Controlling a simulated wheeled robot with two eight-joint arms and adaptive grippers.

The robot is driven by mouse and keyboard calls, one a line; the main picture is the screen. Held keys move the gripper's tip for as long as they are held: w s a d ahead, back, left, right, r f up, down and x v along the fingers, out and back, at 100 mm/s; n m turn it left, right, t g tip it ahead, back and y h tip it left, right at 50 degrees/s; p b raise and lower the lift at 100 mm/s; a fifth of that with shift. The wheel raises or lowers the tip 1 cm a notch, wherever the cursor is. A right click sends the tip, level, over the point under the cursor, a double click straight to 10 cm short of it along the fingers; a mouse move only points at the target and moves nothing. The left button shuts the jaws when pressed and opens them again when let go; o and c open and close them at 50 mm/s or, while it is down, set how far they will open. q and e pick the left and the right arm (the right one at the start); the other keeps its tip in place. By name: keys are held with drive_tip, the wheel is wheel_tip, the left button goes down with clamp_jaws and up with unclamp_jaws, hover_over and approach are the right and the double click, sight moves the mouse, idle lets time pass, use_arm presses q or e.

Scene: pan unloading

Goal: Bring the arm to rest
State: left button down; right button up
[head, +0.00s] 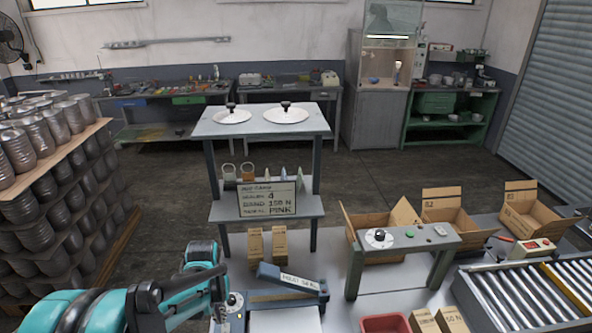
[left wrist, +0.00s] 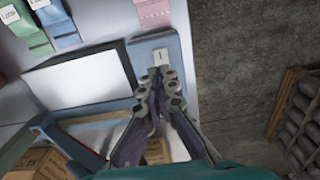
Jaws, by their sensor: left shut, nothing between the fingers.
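My left gripper (head: 223,302) is low at the front of the head view, beside the left side of the blue sealing machine (head: 292,280). In the left wrist view its two fingers (left wrist: 160,78) are together, with nothing between them. The fingertips are over the blue panel (left wrist: 152,47) with a small white label. I cannot tell whether they touch it. The machine's white plate (left wrist: 85,80) lies beside the fingers. My teal left arm reaches in from the lower left of the head view. My right gripper is not in view.
A grey stand (head: 210,130) bears two white lids (head: 287,115) and a sign (head: 268,200). Two cartons (head: 279,243) stand behind the machine. A small grey bench (head: 410,243), open boxes (head: 455,217) and a roller conveyor (head: 520,290) are right. Stacked pans (head: 50,185) are left.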

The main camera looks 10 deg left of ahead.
use_arm(q)
drive_tip(key=s+d+f+m+t+b, duration=0.2)
drive_tip(key=s+d+t+b, duration=0.5)
drive_tip(key=s+d+b, duration=0.3)
drive_tip(key=s+b, duration=0.1)
drive_tip(key=b, duration=0.3)
drive_tip(key=shift+d+f+m+b, duration=0.2)
drive_tip(key=shift+d+m+b, duration=0.1)
drive_tip(key=shift+b, duration=0.1)
idle(1.3)
